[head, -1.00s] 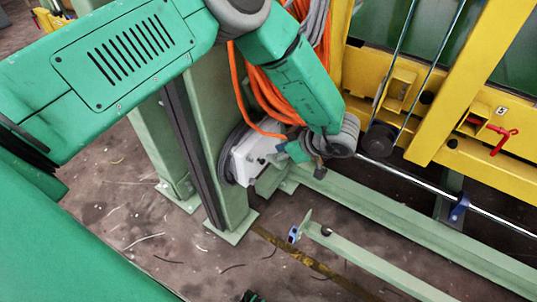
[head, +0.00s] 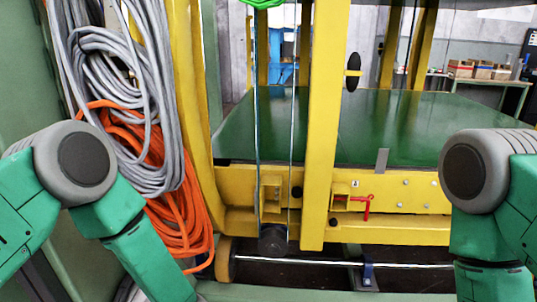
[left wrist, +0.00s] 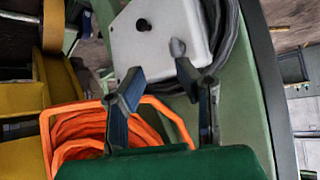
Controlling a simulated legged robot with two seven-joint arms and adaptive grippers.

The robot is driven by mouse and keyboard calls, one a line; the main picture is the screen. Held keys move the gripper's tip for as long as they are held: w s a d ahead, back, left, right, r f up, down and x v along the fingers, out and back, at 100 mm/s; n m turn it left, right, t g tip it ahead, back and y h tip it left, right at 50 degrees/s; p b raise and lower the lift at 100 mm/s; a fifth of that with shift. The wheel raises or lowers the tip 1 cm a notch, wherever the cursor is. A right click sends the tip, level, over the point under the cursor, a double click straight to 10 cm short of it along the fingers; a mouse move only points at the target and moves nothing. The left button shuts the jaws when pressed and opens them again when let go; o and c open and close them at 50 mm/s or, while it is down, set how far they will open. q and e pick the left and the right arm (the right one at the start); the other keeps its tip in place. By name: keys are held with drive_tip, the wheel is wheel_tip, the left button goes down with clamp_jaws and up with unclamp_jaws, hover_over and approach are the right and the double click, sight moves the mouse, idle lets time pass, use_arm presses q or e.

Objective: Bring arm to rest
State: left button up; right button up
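My left arm (head: 85,185) is bent at the left side of the head view and my right arm (head: 485,205) at the right side. Both are green with grey joints and run out of the bottom of the picture. Neither gripper shows in the head view. In the left wrist view my left gripper (left wrist: 158,88) has its two dark fingers apart with nothing held between them. Beyond the fingers are a white box (left wrist: 150,45) with a dark knob and a coil of orange cable (left wrist: 85,130). My right gripper is out of view.
Grey cables (head: 125,80) and orange cables (head: 185,225) hang beside my left arm. A yellow frame (head: 320,140) with a green platform (head: 400,120) and a red handle (head: 362,205) stands ahead. A metal rod (head: 400,265) runs low across. A bench with boxes (head: 475,70) is farther back.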

use_arm(q)
drive_tip(key=s+a+f+m+g+h+p, duration=0.1)
drive_tip(key=s+m+g+h, duration=0.4)
drive_tip(key=s, duration=2.3)
drive_tip(key=m+h, duration=0.2)
drive_tip(key=m, duration=0.3)
drive_tip(key=shift+a+f, duration=0.25)
drive_tip(key=shift+a, duration=0.1)
drive_tip(key=shift+w, duration=0.15)
